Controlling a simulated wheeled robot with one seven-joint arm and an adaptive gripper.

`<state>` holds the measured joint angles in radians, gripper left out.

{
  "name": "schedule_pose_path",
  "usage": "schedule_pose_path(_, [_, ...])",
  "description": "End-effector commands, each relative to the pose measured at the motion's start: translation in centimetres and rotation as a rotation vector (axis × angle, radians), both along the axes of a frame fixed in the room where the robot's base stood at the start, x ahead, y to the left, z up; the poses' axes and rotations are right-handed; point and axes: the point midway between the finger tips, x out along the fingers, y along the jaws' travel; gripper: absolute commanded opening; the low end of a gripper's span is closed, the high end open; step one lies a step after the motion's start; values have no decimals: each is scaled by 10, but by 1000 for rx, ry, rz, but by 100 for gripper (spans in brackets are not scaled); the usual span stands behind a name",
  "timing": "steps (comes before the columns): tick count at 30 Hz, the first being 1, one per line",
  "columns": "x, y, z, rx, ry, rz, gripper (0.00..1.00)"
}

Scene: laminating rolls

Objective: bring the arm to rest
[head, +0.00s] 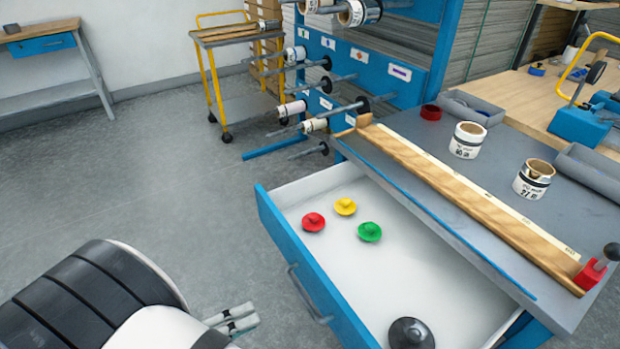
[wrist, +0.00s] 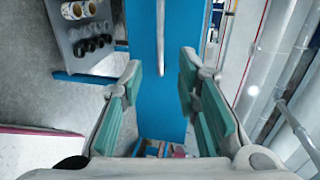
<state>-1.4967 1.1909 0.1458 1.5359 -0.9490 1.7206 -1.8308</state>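My gripper (head: 238,319) is at the lower left of the head view, over the grey floor, to the left of the blue open drawer (head: 290,265). In the wrist view its two fingers with teal pads stand apart, with nothing between them (wrist: 160,78). A blue panel with a pale bar handle (wrist: 187,68) shows beyond the fingers. I cannot tell how far it is from the fingertips. My arm covers the lower left corner of the head view.
The drawer holds a red knob (head: 313,222), a yellow knob (head: 345,206), a green knob (head: 369,232) and a dark knob (head: 411,333). Rolls (head: 467,140) stand on the grey bench (head: 400,125). A yellow trolley (head: 237,95) stands behind.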

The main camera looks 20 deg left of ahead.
Motion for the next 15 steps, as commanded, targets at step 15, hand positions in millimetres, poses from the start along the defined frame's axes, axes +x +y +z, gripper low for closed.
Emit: schedule_pose_path(15, [75, -57, 95, 362, -133, -394, 30])
